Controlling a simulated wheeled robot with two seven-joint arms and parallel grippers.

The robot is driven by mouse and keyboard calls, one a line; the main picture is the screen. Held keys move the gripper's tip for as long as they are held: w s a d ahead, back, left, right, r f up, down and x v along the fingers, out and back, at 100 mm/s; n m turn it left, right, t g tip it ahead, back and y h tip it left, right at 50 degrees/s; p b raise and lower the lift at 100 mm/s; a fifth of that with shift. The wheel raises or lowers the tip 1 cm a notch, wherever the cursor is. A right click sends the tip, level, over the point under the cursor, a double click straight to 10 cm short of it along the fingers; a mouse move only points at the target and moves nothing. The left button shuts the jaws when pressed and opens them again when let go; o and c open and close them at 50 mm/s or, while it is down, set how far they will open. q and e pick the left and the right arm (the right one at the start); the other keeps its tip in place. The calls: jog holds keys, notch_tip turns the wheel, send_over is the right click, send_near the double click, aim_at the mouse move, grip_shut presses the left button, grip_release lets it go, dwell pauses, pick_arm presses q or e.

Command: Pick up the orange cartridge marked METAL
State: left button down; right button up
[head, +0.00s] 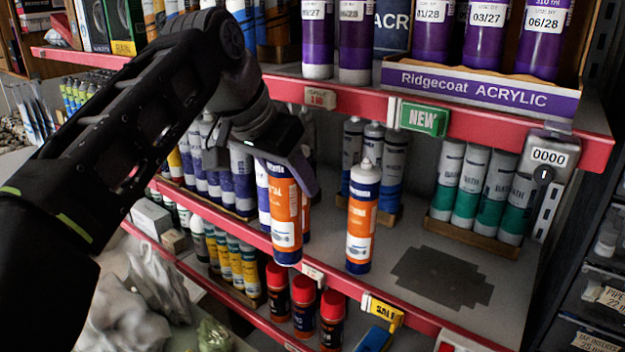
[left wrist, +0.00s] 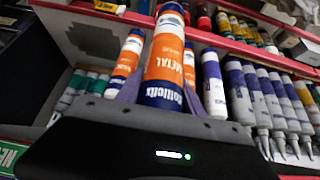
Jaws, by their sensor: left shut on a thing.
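My left gripper (head: 284,178) is shut on an orange cartridge (head: 286,222) with a dark blue bottom band. In the left wrist view this cartridge (left wrist: 165,68) stands between the two fingers and its label reads METAL. In the head view it is near upright, and its lower end overlaps the red front edge of the middle shelf. I cannot tell its exact height above the shelf. A second orange cartridge (head: 361,222) stands upright on the shelf to its right, apart from it. Another orange one is mostly hidden behind the held one. My right gripper is not in view.
The middle shelf (head: 410,236) has bare room around a dark patch at right. Green-banded cartridges (head: 470,190) stand behind it, blue-banded ones (head: 370,165) at the back, purple ones (head: 243,180) at left. The upper shelf's red edge (head: 365,103) is above. Red-capped cans (head: 304,300) stand below.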

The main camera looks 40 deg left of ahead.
pick_arm(q)
jog(key=shift+p+v, duration=0.65)
jog(key=shift+v, duration=0.35)
jog(key=shift+s, duration=0.7)
jog(key=shift+f, duration=0.15)
